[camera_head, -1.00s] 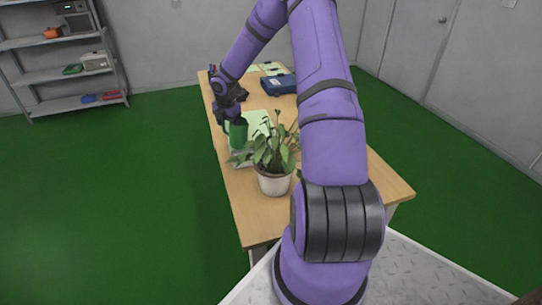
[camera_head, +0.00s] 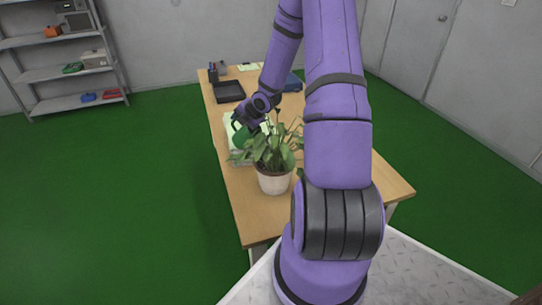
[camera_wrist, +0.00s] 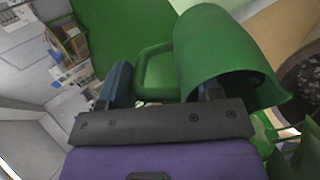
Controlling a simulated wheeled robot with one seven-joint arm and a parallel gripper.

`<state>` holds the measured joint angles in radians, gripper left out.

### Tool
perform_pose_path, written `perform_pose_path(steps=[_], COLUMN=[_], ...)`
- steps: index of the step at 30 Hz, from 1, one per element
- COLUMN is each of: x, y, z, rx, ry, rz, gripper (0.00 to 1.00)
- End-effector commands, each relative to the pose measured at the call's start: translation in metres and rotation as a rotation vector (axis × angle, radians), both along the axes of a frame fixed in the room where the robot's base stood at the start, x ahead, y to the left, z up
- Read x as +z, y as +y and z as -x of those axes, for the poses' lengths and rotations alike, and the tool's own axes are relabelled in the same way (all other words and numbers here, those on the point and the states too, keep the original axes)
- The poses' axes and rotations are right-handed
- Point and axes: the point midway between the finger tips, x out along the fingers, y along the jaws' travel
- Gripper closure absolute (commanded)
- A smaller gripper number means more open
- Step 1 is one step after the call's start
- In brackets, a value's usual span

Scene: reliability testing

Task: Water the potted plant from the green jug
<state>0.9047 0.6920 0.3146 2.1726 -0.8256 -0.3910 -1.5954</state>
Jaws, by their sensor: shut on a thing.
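The potted plant (camera_head: 274,183) is a leafy plant in a white pot near the table's front edge. The green jug (camera_head: 240,139) is just behind and left of it, partly hidden by leaves. My gripper (camera_head: 246,124) is shut on the jug's handle. In the wrist view the jug (camera_wrist: 215,50) is tilted, its mouth towards the lower right. The handle (camera_wrist: 158,72) is between the fingers of my gripper (camera_wrist: 162,90). Dark soil of the potted plant (camera_wrist: 305,75) shows beside the jug's mouth. I see no water flowing.
The wooden table (camera_head: 247,214) has bare room at its front left. A pale, flat item (camera_head: 231,125) lies under the jug. A black tray (camera_head: 229,91) and a blue case (camera_head: 293,82) are farther back. Metal shelves (camera_head: 70,74) stand at the far left.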

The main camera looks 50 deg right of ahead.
Motion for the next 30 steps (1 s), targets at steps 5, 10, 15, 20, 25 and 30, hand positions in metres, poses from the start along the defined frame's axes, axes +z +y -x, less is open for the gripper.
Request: perform_pose_path(steps=[5,10,15,20,25,30], x=[0.007,0.008,0.008,0.008,0.008,0.009], y=[-0.001,-0.002,-0.001,-0.002,-0.002,-0.003], z=[0.006,0.008,0.01,0.012,0.014,0.016], rx=[0.0,0.001,0.004,0.002,0.003,0.003], ry=[-0.064,-0.1,-0.122,-0.159,-0.197,-0.235], rz=[-0.014,-0.024,-0.029,-0.038,-0.046,-0.052], gripper=[0.82,0.82,0.82,0.82,0.82,0.82])
